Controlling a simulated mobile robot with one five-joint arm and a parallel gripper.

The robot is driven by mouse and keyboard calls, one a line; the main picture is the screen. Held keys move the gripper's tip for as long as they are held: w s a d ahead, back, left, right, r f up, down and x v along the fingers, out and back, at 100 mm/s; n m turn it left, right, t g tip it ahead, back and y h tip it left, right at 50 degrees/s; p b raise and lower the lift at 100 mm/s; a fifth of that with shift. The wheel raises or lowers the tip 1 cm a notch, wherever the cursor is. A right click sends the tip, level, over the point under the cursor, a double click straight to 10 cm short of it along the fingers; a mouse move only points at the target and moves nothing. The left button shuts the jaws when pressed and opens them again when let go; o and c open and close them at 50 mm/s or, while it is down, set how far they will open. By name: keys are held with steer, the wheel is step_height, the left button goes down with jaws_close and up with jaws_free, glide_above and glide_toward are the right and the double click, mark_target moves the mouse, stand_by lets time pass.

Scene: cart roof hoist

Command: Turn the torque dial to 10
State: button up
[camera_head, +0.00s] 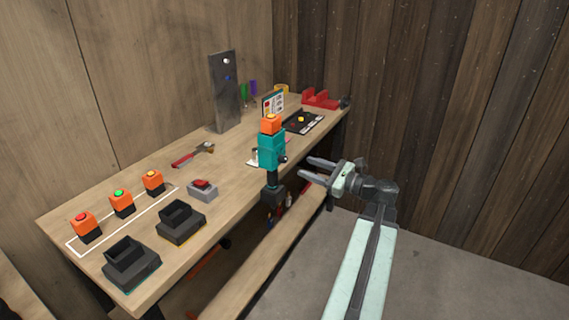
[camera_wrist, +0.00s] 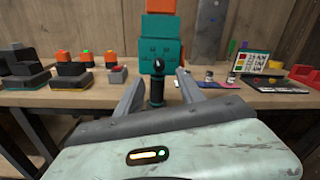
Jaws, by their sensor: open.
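A teal power tool (camera_head: 271,149) with an orange top (camera_head: 270,124) stands upright at the bench's front edge, its dark handle (camera_head: 272,180) downward. In the wrist view the teal body (camera_wrist: 158,46) is straight ahead. A round black knob (camera_wrist: 158,64) faces me low on the body; it also shows at the tool's right side in the head view (camera_head: 283,158). I cannot read any dial numbers or setting. My gripper (camera_head: 312,170) is open and empty, to the right of the tool and apart from it. In the wrist view its fingers (camera_wrist: 158,77) flank the knob and handle.
The wooden bench (camera_head: 225,180) holds orange batteries (camera_head: 122,202), dark chargers (camera_head: 180,222), a grey box with a red button (camera_head: 202,189), a red-handled tool (camera_head: 186,158) and an upright grey panel (camera_head: 225,92). A lower plank (camera_head: 250,275) runs in front. The floor at right is clear.

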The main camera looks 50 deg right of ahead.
mark_target(286, 160)
steer(key=w, duration=0.2)
steer(key=w+a, duration=0.1)
steer(key=w, duration=0.4)
steer(key=shift+w+a, duration=0.3)
steer(key=shift+w, duration=0.05)
jaws_close()
steer(key=shift+a, duration=0.15)
